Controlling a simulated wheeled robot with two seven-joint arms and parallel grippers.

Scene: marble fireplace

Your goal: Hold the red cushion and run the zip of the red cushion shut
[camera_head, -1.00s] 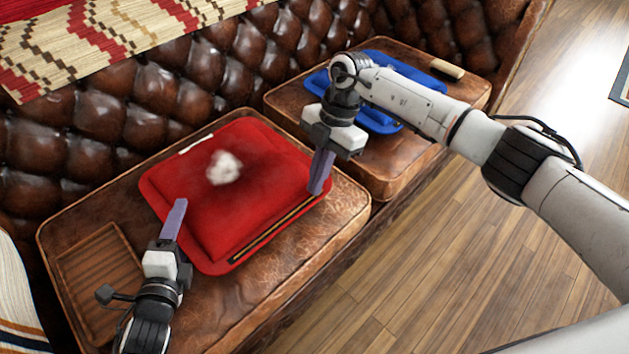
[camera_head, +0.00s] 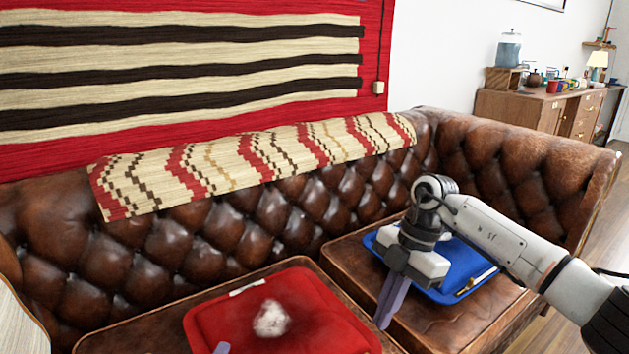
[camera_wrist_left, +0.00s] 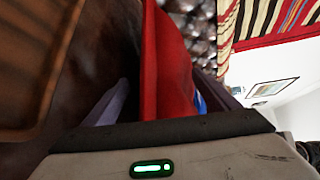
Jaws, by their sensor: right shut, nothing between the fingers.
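The red cushion (camera_head: 325,316) lies on the left sofa seat at the bottom of the head view. A white tuft (camera_head: 272,318) shows on its top and a pale strip (camera_head: 247,287) lies along its back edge. Its front edge and zip are out of the frame. My right gripper (camera_head: 383,318) points down, shut and empty, beside the cushion's right side in the picture. Only a purple fingertip of my left gripper (camera_head: 222,348) shows there. In the left wrist view, my left gripper's fingers stand apart with the red cushion (camera_wrist_left: 166,75) between them; a small gap shows on the left side.
A blue cushion (camera_head: 462,262) with a strip along its front edge lies on the right seat, partly behind my right arm. The tufted brown sofa back (camera_head: 240,235) rises behind, with a patterned throw (camera_head: 250,160) over it. A wooden desk (camera_head: 540,110) stands far right.

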